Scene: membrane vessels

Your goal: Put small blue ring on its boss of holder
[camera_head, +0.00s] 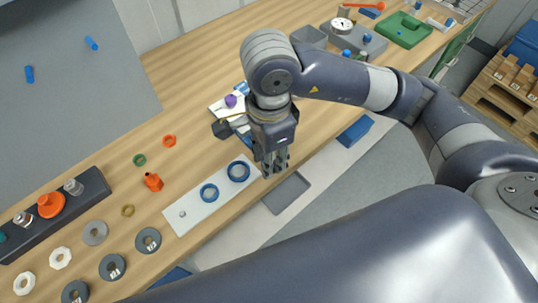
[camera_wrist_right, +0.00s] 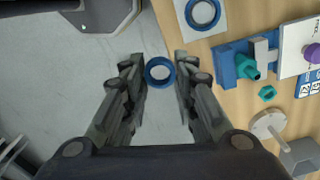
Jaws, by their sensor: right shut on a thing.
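The holder (camera_head: 174,221) is a white plate near the front edge of the wooden table. Two larger blue rings (camera_head: 209,192) (camera_head: 238,171) lie on it, and a small bare metal boss (camera_head: 182,213) stands at its left end. My right gripper (camera_head: 273,168) points down just past the plate's right end. In the right wrist view, that gripper (camera_wrist_right: 160,80) is shut on the small blue ring (camera_wrist_right: 160,61), holding it between the fingertips over a pale floor. The holder's near end (camera_wrist_right: 187,24) shows above it. The head view hides the held ring. My left gripper is out of view.
Loose rings, an orange part (camera_head: 153,182) and grey numbered discs (camera_head: 147,240) lie left of the holder. A dark block (camera_head: 92,182) stands farther left. A blue fixture (camera_wrist_right: 226,66) and a white panel (camera_wrist_right: 291,45) are close to the right gripper's side.

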